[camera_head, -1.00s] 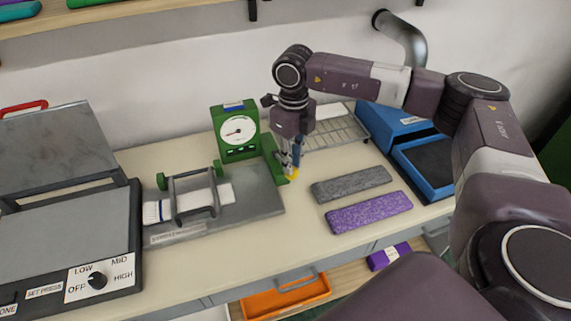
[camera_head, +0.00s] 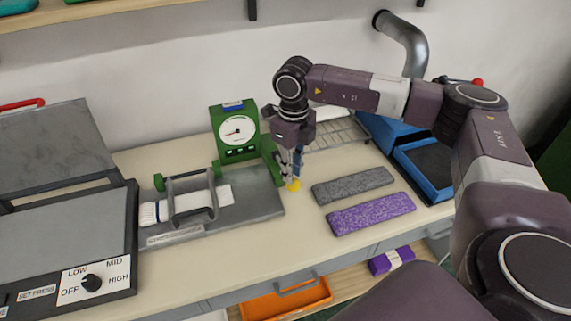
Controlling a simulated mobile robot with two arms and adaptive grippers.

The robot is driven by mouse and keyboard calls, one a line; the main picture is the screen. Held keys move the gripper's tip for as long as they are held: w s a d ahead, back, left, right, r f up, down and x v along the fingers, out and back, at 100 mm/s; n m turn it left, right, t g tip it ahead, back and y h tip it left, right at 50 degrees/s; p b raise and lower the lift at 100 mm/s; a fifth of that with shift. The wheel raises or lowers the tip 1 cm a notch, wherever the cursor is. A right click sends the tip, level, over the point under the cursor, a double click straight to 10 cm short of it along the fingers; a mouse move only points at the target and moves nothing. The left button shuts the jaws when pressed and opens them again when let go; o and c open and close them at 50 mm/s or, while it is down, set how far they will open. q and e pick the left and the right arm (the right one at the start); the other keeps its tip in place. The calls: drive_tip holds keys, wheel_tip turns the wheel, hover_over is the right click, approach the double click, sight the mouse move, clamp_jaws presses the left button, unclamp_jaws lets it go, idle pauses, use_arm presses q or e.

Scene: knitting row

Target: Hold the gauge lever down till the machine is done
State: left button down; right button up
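The green gauge (camera_head: 237,131) with a round white dial stands at the back of a grey metal plate (camera_head: 262,196). A white roll of fabric (camera_head: 186,205) lies on the plate under a grey clamp frame (camera_head: 192,193). The lever's yellow tip (camera_head: 294,185) shows at the plate's right edge, with a green part behind it. My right gripper (camera_head: 292,176) points down right at the yellow tip and seems to touch it. Its fingers look close together, but their gap is too small to judge. My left gripper is out of view.
A grey strip (camera_head: 352,186) and a purple strip (camera_head: 371,213) lie right of the plate. A wire rack (camera_head: 337,134) and a blue box (camera_head: 425,170) stand behind. A press with a dial knob (camera_head: 92,283) fills the left. An orange drawer (camera_head: 285,298) shows below.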

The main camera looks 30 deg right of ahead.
drive_tip(key=shift+s+f+b, duration=0.2)
drive_tip(key=shift+f+b, duration=0.8)
drive_tip(key=shift+f, duration=0.45)
drive_tip(key=shift+r, duration=0.25)
idle(0.9)
wheel_tip(320, 180, up, 13)
drive_tip(key=p, duration=0.8)
idle(0.4)
idle(0.4)
